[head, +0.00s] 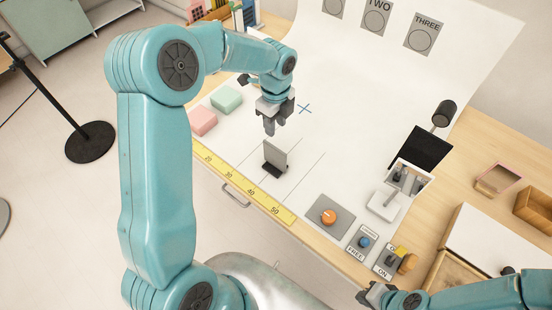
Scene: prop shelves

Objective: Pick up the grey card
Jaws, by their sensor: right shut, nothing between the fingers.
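The grey card (275,153) stands upright in a small black holder (271,171) on the white sheet, near the yellow ruler. My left gripper (270,129) points down just above and slightly left of the card in the picture, and appears apart from it. Its fingers look close together, and I cannot tell whether there is a gap between them. My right gripper (372,296) is low at the bottom edge, right of centre, far from the card. It is shut and empty.
Pink (203,121) and green (226,98) blocks lie left of the card. A yellow ruler (240,186) runs along the front edge. A panel with an orange knob (329,216) and a grey device (385,204) stand to the right. The sheet behind the card is clear.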

